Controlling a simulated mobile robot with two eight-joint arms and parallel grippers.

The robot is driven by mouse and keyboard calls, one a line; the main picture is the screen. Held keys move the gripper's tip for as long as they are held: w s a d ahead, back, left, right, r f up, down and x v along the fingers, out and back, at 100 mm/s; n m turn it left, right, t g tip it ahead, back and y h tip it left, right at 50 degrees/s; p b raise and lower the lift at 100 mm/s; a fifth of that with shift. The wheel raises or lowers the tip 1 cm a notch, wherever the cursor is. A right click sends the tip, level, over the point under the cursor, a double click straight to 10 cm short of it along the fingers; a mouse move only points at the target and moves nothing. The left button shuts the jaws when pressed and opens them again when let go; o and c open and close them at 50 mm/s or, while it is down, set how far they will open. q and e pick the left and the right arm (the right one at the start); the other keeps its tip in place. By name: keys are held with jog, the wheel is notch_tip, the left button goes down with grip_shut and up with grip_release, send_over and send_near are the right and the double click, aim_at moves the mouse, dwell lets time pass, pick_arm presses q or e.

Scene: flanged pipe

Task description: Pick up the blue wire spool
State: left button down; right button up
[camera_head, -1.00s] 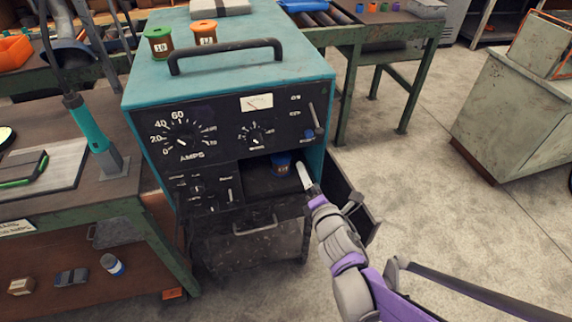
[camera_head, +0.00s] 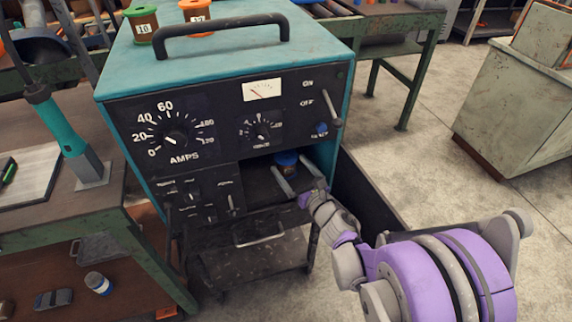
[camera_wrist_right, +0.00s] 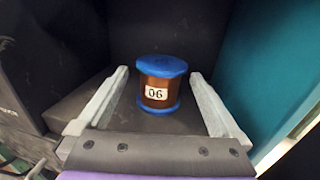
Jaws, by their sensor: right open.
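The blue wire spool (camera_head: 286,160) stands upright in the open compartment at the lower right of the teal welding machine (camera_head: 215,45). In the right wrist view the spool (camera_wrist_right: 159,84) has blue flanges, copper-brown wire and a white label reading 06. My right gripper (camera_head: 293,176) is open at the compartment's mouth. In the right wrist view its two pale fingers (camera_wrist_right: 157,105) reach in on either side of the spool, with gaps left and right. The spool sits near the fingertips and is not gripped. My left gripper is in neither view.
Green (camera_head: 142,22) and orange (camera_head: 196,10) spools stand on top of the machine behind its black handle (camera_head: 222,36). The compartment's dark walls are close around the right fingers. An open black door (camera_head: 365,195) is at the right, with clear floor beyond.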

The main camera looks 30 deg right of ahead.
aim_at(291, 166)
jog(key=w, duration=0.3)
jog(key=shift+w+d+f, duration=0.1)
jog(key=shift+w+d, duration=0.1)
jog(key=shift+w, duration=0.2)
grip_shut()
